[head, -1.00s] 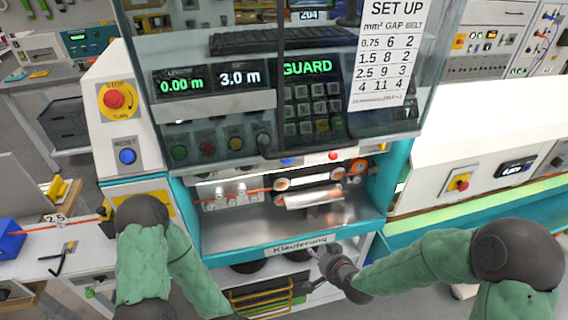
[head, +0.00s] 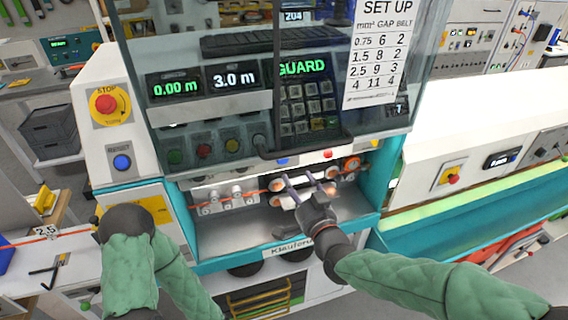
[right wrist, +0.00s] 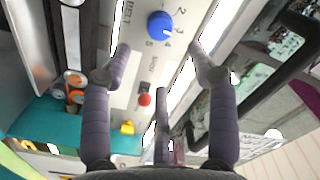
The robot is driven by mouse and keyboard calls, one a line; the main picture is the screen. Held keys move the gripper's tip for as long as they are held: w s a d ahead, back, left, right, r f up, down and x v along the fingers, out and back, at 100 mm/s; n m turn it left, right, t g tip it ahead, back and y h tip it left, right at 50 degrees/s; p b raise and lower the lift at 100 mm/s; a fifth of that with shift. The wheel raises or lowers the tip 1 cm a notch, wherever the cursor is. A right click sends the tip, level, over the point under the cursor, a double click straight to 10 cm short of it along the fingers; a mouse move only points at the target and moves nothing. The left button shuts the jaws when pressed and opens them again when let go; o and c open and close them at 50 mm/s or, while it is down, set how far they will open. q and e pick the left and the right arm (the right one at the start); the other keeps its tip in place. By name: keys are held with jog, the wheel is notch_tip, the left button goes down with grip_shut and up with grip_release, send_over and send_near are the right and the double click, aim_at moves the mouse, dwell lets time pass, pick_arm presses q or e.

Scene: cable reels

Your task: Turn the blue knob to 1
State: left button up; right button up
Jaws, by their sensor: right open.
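The blue knob (right wrist: 159,26) shows in the right wrist view at the top centre, on a pale panel with printed numbers around it. A faint light mark on it seems to face the 4, but I cannot tell surely. In the head view it is a small blue spot (head: 282,161) under the guard's lower edge. My right gripper (head: 297,177) is open and empty, just below and in front of the knob. In the right wrist view its fingers (right wrist: 158,65) spread to either side below the knob, apart from it. My left gripper is out of view.
A red button (right wrist: 145,99) sits on the same panel; it also shows in the head view (head: 327,153). The clear guard (head: 230,100) hangs above. Orange cable rollers (head: 349,168) lie close behind my gripper. A steel tray (head: 235,235) lies below.

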aim_at(283, 161)
jog(key=x, duration=0.9)
jog(key=shift+w+a+b, duration=0.1)
jog(key=shift+w+b, duration=0.15)
jog(key=shift+b, duration=0.05)
jog(key=shift+f, duration=0.1)
jog(key=c, duration=1.1)
